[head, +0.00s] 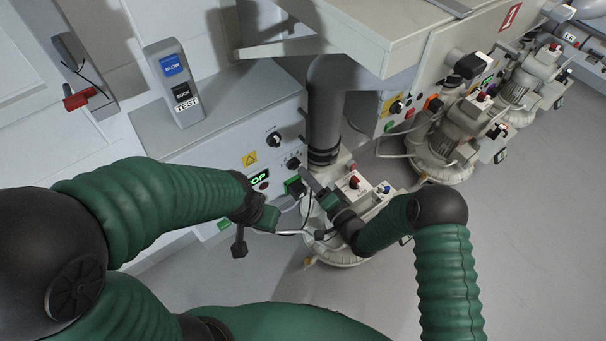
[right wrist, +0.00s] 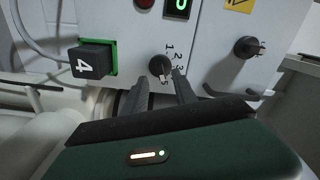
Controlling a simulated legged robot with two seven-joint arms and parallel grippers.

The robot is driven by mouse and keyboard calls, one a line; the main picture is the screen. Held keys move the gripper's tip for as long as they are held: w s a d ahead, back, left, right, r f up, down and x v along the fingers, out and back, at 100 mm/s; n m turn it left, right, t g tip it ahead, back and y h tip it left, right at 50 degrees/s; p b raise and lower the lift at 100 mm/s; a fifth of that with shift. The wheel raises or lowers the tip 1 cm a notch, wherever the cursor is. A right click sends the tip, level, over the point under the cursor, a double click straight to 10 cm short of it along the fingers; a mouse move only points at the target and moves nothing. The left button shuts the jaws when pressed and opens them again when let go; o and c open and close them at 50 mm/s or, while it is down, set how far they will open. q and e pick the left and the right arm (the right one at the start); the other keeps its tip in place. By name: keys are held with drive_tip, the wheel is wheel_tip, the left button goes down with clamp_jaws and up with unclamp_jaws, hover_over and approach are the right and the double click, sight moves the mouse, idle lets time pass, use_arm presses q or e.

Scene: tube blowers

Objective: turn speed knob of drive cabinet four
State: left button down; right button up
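The drive cabinet (head: 235,125) has a green-lit display (head: 259,178) and two black knobs on its front. The black knob with numbers around it (right wrist: 160,67) is close in the right wrist view; it appears as the lower knob (head: 293,164) in the head view. A black block marked 4 with a green border (right wrist: 95,62) is beside it. My right gripper (right wrist: 160,84) is open, its two fingers apart with the numbered knob between or just beyond their tips; contact cannot be told. My left gripper (head: 262,218) hangs below the cabinet front; its finger opening is unclear.
A second black knob (right wrist: 246,47) is to the right in the right wrist view. A dark vertical pipe (head: 325,110) stands close to the cabinet's right. A test box (head: 175,85) stands on top. More machines (head: 440,140) line the right; the grey floor (head: 530,230) is clear.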

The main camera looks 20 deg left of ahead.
sight(294, 165)
drive_tip(key=shift+x, duration=1.6)
drive_tip(key=shift+s, duration=0.25)
clamp_jaws()
